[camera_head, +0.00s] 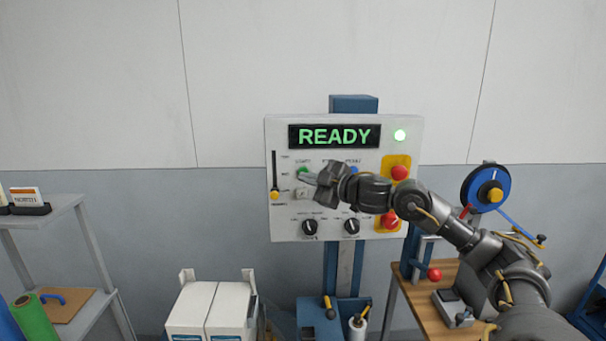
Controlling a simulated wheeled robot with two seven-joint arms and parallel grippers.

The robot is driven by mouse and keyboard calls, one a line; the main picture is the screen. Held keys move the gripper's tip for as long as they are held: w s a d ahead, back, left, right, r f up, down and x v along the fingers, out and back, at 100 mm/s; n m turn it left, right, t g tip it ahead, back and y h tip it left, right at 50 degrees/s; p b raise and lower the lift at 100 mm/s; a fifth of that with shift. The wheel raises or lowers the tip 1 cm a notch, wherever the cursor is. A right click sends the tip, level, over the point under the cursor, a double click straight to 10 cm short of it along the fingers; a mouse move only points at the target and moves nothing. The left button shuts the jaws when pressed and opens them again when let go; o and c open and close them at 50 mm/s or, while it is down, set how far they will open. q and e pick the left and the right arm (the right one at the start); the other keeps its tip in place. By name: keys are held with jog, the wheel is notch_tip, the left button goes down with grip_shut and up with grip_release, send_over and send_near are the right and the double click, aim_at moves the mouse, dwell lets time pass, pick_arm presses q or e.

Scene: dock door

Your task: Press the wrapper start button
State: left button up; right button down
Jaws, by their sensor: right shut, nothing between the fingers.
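The wrapper control panel (290,225) is a light board on a blue post. The green start button (303,174), under a START label, is at the panel's upper left. My right gripper (309,181) is shut and empty, with its tips at the lower right edge of the green button in the picture. I cannot tell whether they touch it. My left gripper is not in view.
Red knobs (399,173) on yellow plates sit at the panel's right, near my arm. Black dials (310,227) sit below, and a yellow-tipped slider (274,195) at left. White boxes (190,305) stand below. A wooden bench (420,302) is at right, a grey shelf (60,207) at left.

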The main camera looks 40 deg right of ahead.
jog(key=shift+w+d, duration=0.1)
jog(key=shift+w, duration=0.05)
jog(key=shift+w+d, duration=0.15)
jog(key=shift+w, duration=0.05)
jog(key=shift+w+d+p, duration=0.3)
jog(key=shift+w+p, duration=0.05)
jog(key=shift+p, duration=0.1)
dwell(0.8)
jog(key=shift+s, duration=0.1)
jog(key=shift+s+a, duration=0.5)
jog(key=shift+s, duration=0.1)
jog(key=shift+b, duration=0.3)
